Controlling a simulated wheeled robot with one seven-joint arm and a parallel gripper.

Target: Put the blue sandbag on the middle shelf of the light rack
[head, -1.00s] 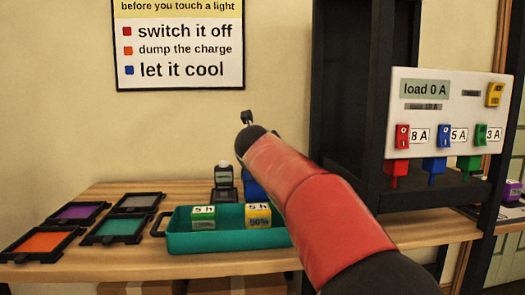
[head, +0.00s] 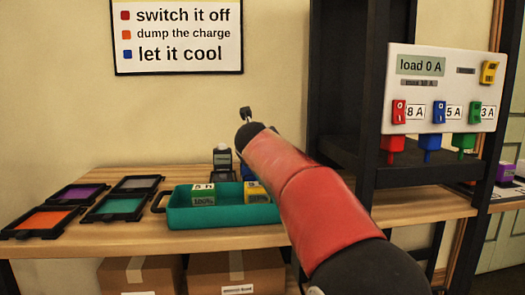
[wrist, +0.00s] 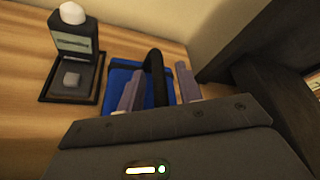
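The blue sandbag (wrist: 124,80) lies on the wooden bench in the wrist view, with a black strap handle standing up from it. My gripper (wrist: 158,88) is open, one finger on each side of the handle, with gaps showing; the palm hides the near part of the bag. In the head view my red arm hides the gripper, and only a sliver of the sandbag (head: 246,172) shows. The dark rack (head: 373,90) stands at the right with a shelf visible behind my arm. I cannot tell which shelf is the middle one.
A teal tray (head: 225,215) with two batteries is in front. Colored framed panels (head: 123,206) lie at left. A white switch panel (head: 440,90) fronts the rack. Cardboard boxes (head: 235,275) sit below.

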